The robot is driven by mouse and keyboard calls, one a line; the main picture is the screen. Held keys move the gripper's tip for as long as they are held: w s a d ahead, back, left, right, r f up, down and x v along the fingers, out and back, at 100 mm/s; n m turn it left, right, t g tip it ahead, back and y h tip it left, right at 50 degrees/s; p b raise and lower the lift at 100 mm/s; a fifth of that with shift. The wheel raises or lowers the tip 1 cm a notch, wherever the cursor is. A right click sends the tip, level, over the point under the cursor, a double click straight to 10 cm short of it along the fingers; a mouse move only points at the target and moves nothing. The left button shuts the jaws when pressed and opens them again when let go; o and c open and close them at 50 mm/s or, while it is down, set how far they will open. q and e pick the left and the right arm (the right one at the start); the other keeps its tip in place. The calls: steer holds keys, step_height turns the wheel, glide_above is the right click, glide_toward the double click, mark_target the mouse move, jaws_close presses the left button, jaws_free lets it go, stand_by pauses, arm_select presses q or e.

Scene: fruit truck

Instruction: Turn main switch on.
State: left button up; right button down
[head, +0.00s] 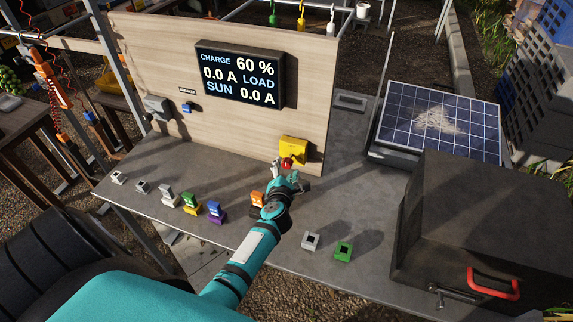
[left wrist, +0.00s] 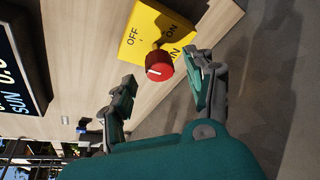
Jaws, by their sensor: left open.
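The main switch is a yellow box (head: 293,147) on the lower right of the wooden panel, with a red knob (head: 287,163). In the left wrist view the box (left wrist: 148,28) bears OFF and ON labels. The knob (left wrist: 159,66) there has a white mark on its face; I cannot tell which label it points to. My left gripper (head: 286,178) is open just in front of the knob. In the left wrist view its fingers (left wrist: 165,72) stand on either side of the knob, with visible gaps. My right gripper is not in view.
The display (head: 240,76) reads CHARGE 60 %, LOAD 0.0 A and SUN 0.0 A. Several small coloured blocks, including a green one (head: 343,252), stand on the grey table (head: 150,210). A dirty solar panel (head: 440,120) and a dark box (head: 480,220) are at right.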

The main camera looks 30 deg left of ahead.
mark_target(286, 166)
arm_select(q)
steer(key=shift+b+x, duration=0.3)
steer(key=shift+x, duration=1.65)
jaws_close()
